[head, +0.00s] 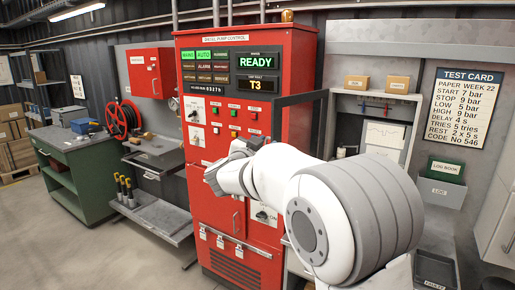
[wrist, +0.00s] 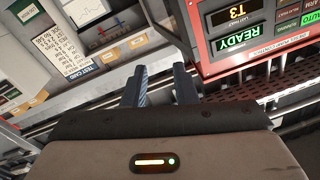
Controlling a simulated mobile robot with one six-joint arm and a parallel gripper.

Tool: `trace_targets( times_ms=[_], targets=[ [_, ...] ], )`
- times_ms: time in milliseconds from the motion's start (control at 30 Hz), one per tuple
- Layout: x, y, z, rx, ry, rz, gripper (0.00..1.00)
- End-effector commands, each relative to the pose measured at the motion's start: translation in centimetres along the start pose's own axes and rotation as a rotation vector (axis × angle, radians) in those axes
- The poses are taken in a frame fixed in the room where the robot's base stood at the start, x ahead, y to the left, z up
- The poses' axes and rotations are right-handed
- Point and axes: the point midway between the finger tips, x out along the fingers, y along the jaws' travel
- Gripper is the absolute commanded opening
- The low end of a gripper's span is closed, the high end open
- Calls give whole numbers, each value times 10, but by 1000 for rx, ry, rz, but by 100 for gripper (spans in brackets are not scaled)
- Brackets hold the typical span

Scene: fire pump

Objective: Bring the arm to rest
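My white and grey arm reaches across the front of the red pump control cabinet (head: 245,190) in the head view. My gripper is mostly hidden behind my own arm there. In the wrist view, the two fingers of my gripper (wrist: 160,84) are apart with nothing between them. The wrist view is turned nearly upside down. In it the display panel (wrist: 245,25), reading READY and T3, lies beyond the fingers to the right. The test card (wrist: 62,47) lies to the left. The fingers appear clear of both.
An open cabinet door frame (head: 300,110) stands right of the control cabinet. A grey recess with small boxes (head: 397,84) and a green log book (head: 445,168) is at the right. Floor at lower left is clear.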

Motion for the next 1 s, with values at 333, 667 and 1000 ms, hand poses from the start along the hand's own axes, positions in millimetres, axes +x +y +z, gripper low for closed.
trace_targets(
  times_ms=[333,667,1000],
  targets=[
    [-60,46,-4,-85,-377,-476,26],
    [-194,195,61,-346,-946,-518,26],
    [-296,333,92,-536,-1329,-269,26]
  ],
)
